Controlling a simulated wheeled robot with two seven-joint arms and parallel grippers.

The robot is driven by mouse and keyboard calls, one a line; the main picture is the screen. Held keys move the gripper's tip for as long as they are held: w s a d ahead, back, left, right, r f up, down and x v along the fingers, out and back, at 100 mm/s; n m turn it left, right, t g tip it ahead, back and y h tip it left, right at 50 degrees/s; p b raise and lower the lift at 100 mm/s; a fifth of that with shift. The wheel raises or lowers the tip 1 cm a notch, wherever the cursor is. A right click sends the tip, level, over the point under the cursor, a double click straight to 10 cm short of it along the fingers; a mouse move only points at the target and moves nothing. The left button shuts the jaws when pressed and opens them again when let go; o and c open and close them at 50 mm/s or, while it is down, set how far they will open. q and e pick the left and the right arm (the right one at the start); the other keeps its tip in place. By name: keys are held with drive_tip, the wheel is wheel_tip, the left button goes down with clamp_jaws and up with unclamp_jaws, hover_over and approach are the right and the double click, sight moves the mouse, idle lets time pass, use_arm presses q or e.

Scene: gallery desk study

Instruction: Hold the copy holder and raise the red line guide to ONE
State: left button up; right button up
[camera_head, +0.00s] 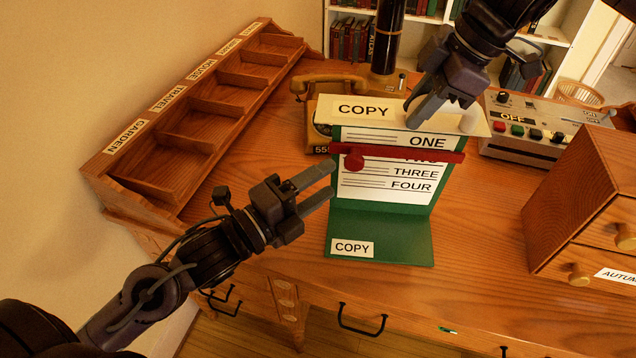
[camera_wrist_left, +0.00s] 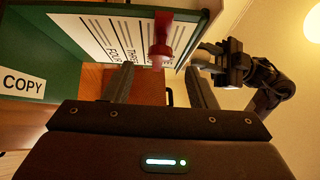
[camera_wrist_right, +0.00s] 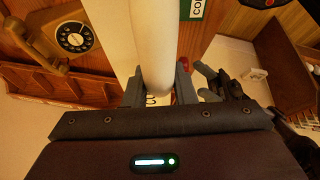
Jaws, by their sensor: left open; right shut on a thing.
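The copy holder (camera_head: 380,235) is a green stand with a cream top bar (camera_head: 345,109) marked COPY and a white page lined ONE, THREE and FOUR. The red line guide (camera_head: 430,154) lies across the page just below ONE, over the TWO line. Its red knob (camera_head: 354,161) is at the left end and also shows in the left wrist view (camera_wrist_left: 161,42). My left gripper (camera_head: 331,181) is open and empty, its fingertips just below and left of the knob, apart from it. My right gripper (camera_head: 417,114) is shut on the top bar, which also shows in the right wrist view (camera_wrist_right: 150,45).
A labelled wooden rack (camera_head: 180,140) runs along the left of the desk. A tan telephone (camera_head: 322,90) stands behind the holder. A button panel (camera_head: 525,130) and wooden drawers (camera_head: 570,200) stand at the right.

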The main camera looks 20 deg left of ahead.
drive_tip(key=shift+f, duration=0.1)
drive_tip(key=o, duration=1)
drive_tip(key=v, duration=1.2)
